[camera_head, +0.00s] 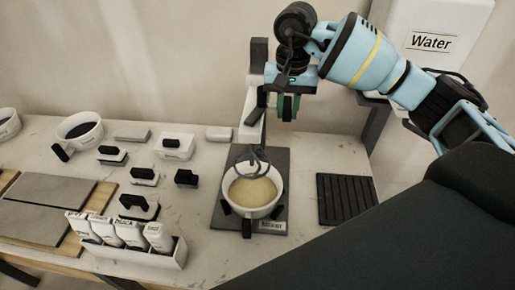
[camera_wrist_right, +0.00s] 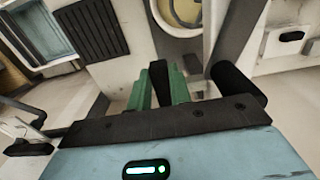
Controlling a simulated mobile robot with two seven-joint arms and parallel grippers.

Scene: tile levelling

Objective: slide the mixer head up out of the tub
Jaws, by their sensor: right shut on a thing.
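The mixer stands at the middle of the counter, with a dark column and a white mixer head (camera_head: 252,108). A grey looped whisk (camera_head: 252,160) hangs below the head and overlaps the tub's back rim; I cannot tell whether its lower end is inside. The white tub (camera_head: 229,196) holds a pale yellow mix and also shows at the top of the wrist view (camera_wrist_right: 159,20). My left gripper is out of view.
A black ribbed mat (camera_head: 346,198) lies right of the mixer. A white Water tank (camera_head: 432,42) is at the back right. Left are a rack of several packets (camera_head: 130,244), black-handled blocks (camera_head: 144,177), grey tiles (camera_head: 62,188) and another tub (camera_head: 80,130).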

